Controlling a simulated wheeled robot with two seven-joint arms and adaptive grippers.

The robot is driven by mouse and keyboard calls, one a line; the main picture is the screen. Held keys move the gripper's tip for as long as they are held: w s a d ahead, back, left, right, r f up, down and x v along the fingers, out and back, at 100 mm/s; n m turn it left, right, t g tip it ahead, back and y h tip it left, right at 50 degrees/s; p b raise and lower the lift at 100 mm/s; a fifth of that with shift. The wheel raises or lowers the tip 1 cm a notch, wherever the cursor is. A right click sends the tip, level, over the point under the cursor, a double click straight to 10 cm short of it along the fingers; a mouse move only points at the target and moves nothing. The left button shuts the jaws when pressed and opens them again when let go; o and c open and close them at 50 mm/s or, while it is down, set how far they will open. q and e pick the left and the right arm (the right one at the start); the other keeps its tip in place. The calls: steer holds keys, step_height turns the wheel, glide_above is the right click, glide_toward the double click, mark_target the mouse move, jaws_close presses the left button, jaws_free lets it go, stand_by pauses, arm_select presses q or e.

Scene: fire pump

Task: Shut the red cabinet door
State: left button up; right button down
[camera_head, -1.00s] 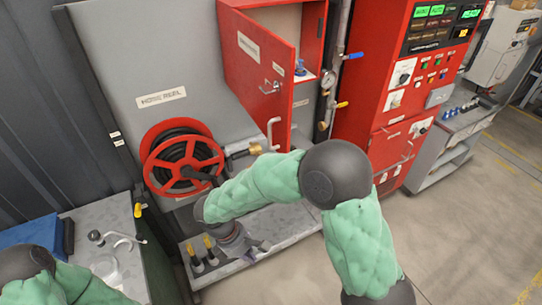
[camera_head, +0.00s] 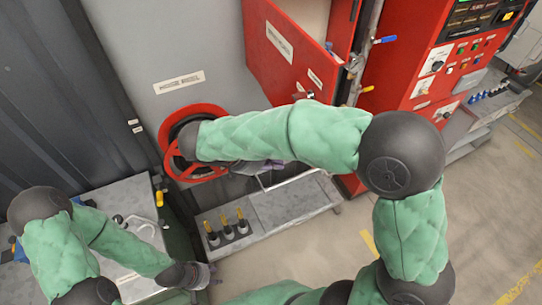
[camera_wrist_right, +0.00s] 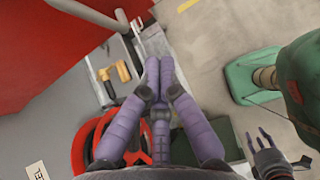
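The red cabinet door (camera_head: 272,68) stands open at the top of the head view, swung out from the red cabinet (camera_head: 342,28), whose pale inside shows. In the right wrist view, a large red surface, seemingly the door (camera_wrist_right: 50,45), fills the upper left. My right gripper (camera_wrist_right: 159,64) has its purple fingers drawn together at the tips, with nothing between them, apart from the red surface. In the head view it is mostly hidden behind my forearm, below the door. My left gripper (camera_head: 207,276) is low, above the floor; in the right wrist view its fingers (camera_wrist_right: 278,146) are spread and empty.
The red hose reel (camera_head: 168,142) is partly behind my right arm. A grey bench (camera_head: 292,203) with yellow-topped fittings (camera_head: 227,226) stands below. A pipe with a blue-handled valve (camera_head: 385,40) and a red control panel (camera_head: 440,75) are right of the cabinet. The floor is clear at right.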

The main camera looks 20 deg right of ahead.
arm_select(q)
steer(key=shift+w+r+p, duration=0.25)
steer(key=shift+r+p, duration=0.65)
arm_select(e)
steer(key=d+f, duration=0.4)
steer(key=d, duration=0.4)
steer(key=shift+w+d+f, duration=0.2)
steer(key=shift+w+f, duration=0.05)
steer(key=shift+w, duration=0.2)
steer(key=shift+d, duration=0.1)
